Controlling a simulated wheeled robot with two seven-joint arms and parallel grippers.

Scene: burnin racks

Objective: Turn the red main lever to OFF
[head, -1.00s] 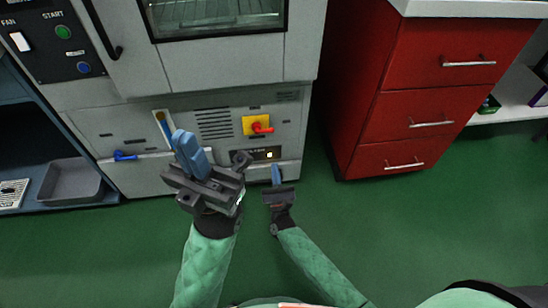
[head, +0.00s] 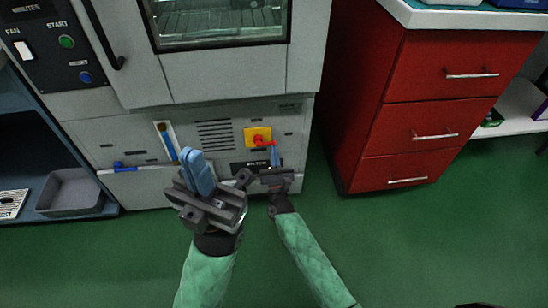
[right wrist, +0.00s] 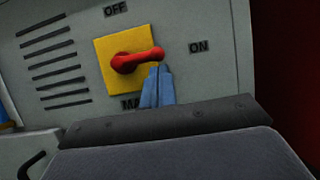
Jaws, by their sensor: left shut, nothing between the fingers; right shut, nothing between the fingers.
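The red main lever (head: 264,142) sits on a yellow plate (head: 257,132) low on the grey cabinet front. In the right wrist view the red lever (right wrist: 136,60) points right, toward the ON label (right wrist: 199,47); the OFF label (right wrist: 115,10) is above the yellow plate (right wrist: 107,72). My right gripper (head: 275,156) is shut and empty, its blue fingertips (right wrist: 158,84) right below the lever's free end, touching or nearly so. My left gripper (head: 197,172) is shut and empty, held in front of the cabinet, left of the lever.
Left of the lever are a vent grille (head: 215,134) and a blue handle on a rail (head: 120,168). A red drawer unit (head: 410,120) stands to the right. A grey tray (head: 72,192) lies on a shelf at the left. The green floor (head: 420,240) is clear.

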